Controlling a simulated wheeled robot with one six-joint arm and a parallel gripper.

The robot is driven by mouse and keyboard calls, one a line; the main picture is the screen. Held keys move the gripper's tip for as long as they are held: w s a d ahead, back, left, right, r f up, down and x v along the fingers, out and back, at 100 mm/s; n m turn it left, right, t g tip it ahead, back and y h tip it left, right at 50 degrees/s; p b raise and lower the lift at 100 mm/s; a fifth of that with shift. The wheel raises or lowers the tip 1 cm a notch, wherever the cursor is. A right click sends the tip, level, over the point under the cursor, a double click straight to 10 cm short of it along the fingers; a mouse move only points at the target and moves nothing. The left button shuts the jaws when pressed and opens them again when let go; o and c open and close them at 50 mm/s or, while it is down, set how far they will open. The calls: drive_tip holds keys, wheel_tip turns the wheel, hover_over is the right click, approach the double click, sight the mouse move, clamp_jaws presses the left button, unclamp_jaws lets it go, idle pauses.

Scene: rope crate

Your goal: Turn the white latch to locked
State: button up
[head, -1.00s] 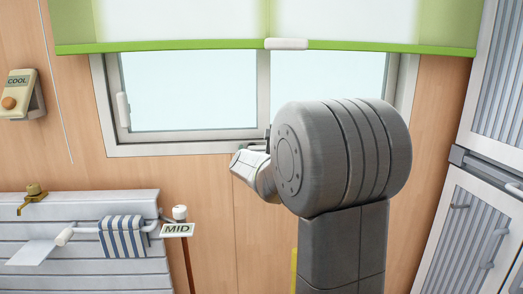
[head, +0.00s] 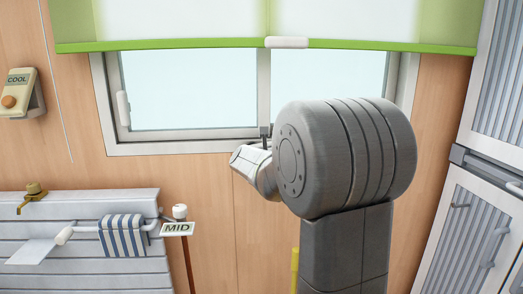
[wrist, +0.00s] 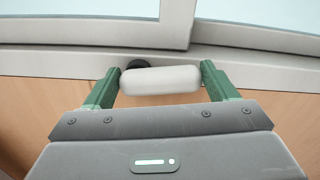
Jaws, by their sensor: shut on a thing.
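The white latch (wrist: 160,80) is a rounded bar lying level across the wrist view, in front of the window's lower frame. A dark round part (wrist: 138,64) shows behind its left half. My gripper (wrist: 163,74) is shut on the latch, with one green finger at each end of the bar. In the head view my gripper (head: 265,131) is at the bottom of the window frame, near the middle upright. My arm hides most of it and the latch there.
The window (head: 190,90) has a white handle (head: 123,108) on its left side. A green-edged blind (head: 180,46) hangs above. A radiator (head: 90,265) with a towel rail and a MID knob (head: 180,211) stands lower left. Cabinets (head: 465,225) stand at right.

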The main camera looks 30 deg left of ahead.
sight(251, 143)
drive_tip(key=n, duration=0.3)
drive_tip(key=r+n, duration=0.1)
drive_tip(key=shift+s+a+n, duration=0.2)
drive_tip(key=shift+a+n, duration=0.1)
drive_tip(key=n, duration=0.2)
drive_tip(key=n+p, duration=0.1)
drive_tip(key=shift+s+a+r+n, duration=0.15)
drive_tip(key=shift+a+r+n, duration=0.1)
drive_tip(key=shift+a+n, duration=0.05)
drive_tip(key=n, duration=0.1)
drive_tip(key=n+p, duration=0.1)
drive_tip(key=n, duration=0.2)
drive_tip(key=shift+s+a+r, duration=0.1)
drive_tip(key=shift+s+a, duration=0.2)
drive_tip(key=shift+a, duration=0.1)
drive_tip(key=shift+s+a+n+p, duration=0.15)
drive_tip(key=shift+n+p, duration=0.25)
drive_tip(key=shift+n, duration=0.65)
drive_tip(key=shift+s+a+n+p, duration=0.15)
drive_tip(key=shift+n+p, duration=0.25)
drive_tip(key=shift+n, duration=0.65)
drive_tip(key=shift+w+a, duration=0.1)
drive_tip(key=o, duration=1.5)
drive_tip(key=shift+o, duration=0.2)
